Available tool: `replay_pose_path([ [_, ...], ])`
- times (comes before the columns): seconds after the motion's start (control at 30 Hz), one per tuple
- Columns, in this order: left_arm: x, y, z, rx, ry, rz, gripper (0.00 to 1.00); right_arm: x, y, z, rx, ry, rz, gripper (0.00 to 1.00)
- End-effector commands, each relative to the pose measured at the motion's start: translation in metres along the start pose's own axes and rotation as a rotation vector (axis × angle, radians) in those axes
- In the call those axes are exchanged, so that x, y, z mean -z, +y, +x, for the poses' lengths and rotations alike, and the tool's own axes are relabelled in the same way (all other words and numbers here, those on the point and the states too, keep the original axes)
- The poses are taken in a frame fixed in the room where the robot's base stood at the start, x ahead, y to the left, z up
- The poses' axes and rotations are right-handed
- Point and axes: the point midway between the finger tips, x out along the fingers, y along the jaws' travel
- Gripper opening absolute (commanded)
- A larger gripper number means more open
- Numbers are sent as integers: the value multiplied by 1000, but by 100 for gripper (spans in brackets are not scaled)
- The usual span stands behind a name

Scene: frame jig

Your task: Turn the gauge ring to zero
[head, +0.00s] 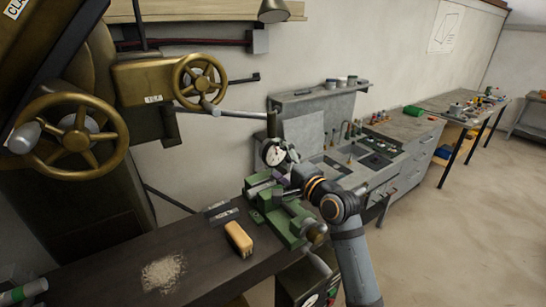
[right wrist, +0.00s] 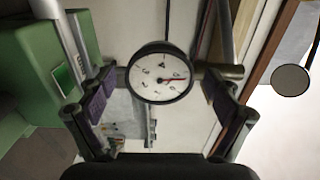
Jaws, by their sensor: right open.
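The gauge (head: 273,153) is a round white dial in a dark ring, held upright above the green vise in the head view. In the right wrist view the gauge (right wrist: 161,73) faces me, with a red needle pointing right; its small markings are too blurred to read. My right gripper (head: 284,167) is close in front of the gauge. In the right wrist view the right gripper (right wrist: 165,86) is open, with one finger on each side of the dial and a gap to the ring on both sides. My left gripper is not in view.
The green vise (head: 285,216) stands on the dark bench (head: 130,258) just below the gauge. A tan block (head: 239,239) and a pile of shavings (head: 163,273) lie on the bench. Handwheels (head: 200,80) hang at the left. A grey cabinet (head: 410,150) stands behind my right arm.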

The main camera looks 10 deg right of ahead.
Motion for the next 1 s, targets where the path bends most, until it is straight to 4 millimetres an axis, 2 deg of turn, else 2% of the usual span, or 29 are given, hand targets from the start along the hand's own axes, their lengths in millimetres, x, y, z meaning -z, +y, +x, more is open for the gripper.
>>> replay_pose_path([
  [0.23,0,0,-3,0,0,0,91,0,-1,-5,-1,1,-1,91],
  [0.7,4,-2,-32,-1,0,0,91,0,-2,-66,-4,1,-3,91],
  [1.0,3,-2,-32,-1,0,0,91,0,0,-70,0,0,0,91],
])
